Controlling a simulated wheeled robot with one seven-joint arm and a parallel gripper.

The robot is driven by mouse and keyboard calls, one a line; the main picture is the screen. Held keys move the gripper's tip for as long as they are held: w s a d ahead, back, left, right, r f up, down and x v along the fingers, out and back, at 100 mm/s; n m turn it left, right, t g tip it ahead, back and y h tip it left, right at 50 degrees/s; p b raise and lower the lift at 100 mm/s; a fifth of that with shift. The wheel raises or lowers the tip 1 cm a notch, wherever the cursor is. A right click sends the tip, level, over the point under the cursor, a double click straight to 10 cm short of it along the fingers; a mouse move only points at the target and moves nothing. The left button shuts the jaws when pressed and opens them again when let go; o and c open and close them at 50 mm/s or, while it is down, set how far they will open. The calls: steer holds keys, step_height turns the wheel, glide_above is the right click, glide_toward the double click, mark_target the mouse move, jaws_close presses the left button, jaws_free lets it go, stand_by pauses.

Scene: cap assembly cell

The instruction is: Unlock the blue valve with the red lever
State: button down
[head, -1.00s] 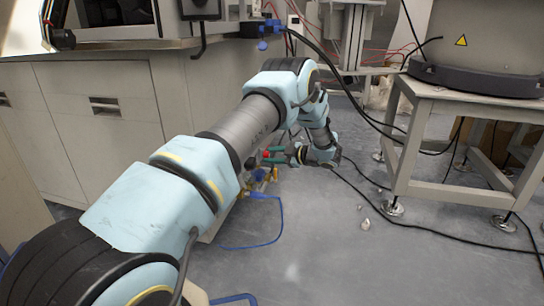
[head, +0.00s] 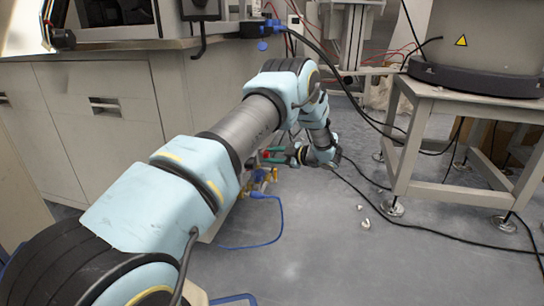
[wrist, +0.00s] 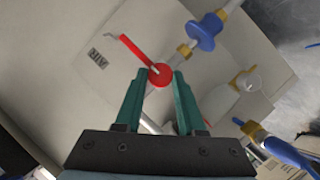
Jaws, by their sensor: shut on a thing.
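The red lever (wrist: 135,50) has a round red hub at its lower right end and an arm slanting to the upper left in the wrist view. My gripper (wrist: 161,76) has green fingers, one on each side of the hub, and is shut on it. The blue valve (wrist: 206,31) sits on the pipe above and right of the hub, with brass fittings at its ends. In the head view my gripper (head: 272,156) is low beside the cabinet's end, and the lever is too small to make out there.
A plate marked AIR (wrist: 97,58) lies behind the lever. A blue hose (head: 278,225) runs across the floor below my gripper. A metal stand (head: 400,160) with black cables is to the right. The floor between is mostly open.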

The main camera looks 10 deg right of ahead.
steer(key=shift+s+f+n, duration=0.1)
steer(key=shift+f+n, duration=0.05)
steer(key=shift+n, duration=0.25)
steer(key=c, duration=0.5)
jaws_free()
steer(key=p+v, duration=0.3)
steer(key=v, duration=0.7)
steer(key=shift+s+d+p, duration=0.15)
steer(key=shift+s+p, duration=0.2)
steer(key=shift+s, duration=0.1)
steer(key=shift+d, duration=0.1)
